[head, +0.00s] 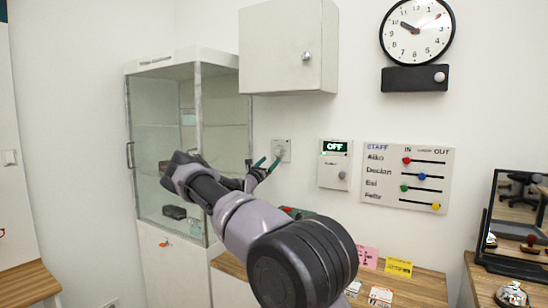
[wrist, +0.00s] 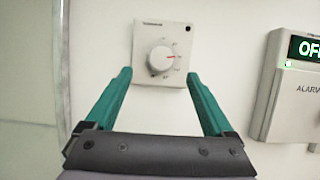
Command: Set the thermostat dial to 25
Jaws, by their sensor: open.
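The thermostat (wrist: 140,40) is a small white plate on the wall, with a round white dial (wrist: 162,59) in its middle. In the head view the thermostat (head: 281,150) is on the wall right of the glass cabinet, partly behind my gripper. My gripper (wrist: 157,80) has two green fingers, spread apart and empty. They reach toward the thermostat's lower part, one to each side of the dial in the picture. I cannot tell whether they touch the plate. It also shows in the head view (head: 267,166).
A white alarm box (head: 335,165) reading OFF hangs right of the thermostat. A staff board (head: 408,150) with colored sliders is farther right. A wall cabinet (head: 281,50) hangs above. A glass cabinet (head: 222,120) stands left. A wooden counter (head: 415,285) is below.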

